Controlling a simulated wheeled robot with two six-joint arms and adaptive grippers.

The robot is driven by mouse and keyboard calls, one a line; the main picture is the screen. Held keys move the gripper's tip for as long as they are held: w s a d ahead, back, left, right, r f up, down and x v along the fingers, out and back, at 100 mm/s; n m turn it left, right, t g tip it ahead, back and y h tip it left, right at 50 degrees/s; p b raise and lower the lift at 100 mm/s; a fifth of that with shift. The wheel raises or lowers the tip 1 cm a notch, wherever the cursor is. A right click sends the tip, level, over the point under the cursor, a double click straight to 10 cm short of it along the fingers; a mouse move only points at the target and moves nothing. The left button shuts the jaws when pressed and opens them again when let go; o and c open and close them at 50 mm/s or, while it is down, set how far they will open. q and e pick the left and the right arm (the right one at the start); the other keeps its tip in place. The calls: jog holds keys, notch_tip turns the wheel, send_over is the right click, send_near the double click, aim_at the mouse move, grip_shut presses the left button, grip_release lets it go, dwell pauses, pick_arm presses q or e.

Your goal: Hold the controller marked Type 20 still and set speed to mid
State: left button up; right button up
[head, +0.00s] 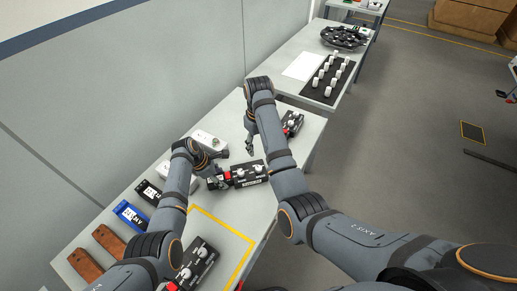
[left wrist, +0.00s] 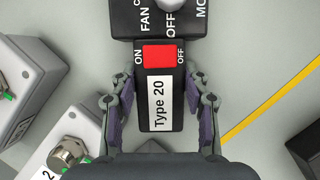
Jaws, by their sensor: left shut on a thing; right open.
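The controller marked Type 20 (head: 246,175) is a black box lying on the table in the head view. In the left wrist view its end (left wrist: 159,110) shows a white Type 20 label, a red switch between ON and OFF, and part of a grey knob by the word FAN. My left gripper (left wrist: 160,108) has its fingers on both sides of this end and is shut on it; it also shows in the head view (head: 216,183). My right gripper (head: 250,150) is open and empty, above the table just beyond the controller. The speed setting is not readable.
Another black controller (head: 292,123) lies at the far right of the table, and one (head: 200,258) lies at the near edge. White boxes (head: 209,141) stand behind the left gripper. Blue (head: 131,215) and brown (head: 112,240) pieces lie left. Yellow tape (head: 228,228) marks a table area.

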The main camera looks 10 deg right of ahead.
pick_arm(q)
jog(key=o, duration=1.4)
jog(key=shift+r, duration=0.1)
jog(key=v, duration=1.2)
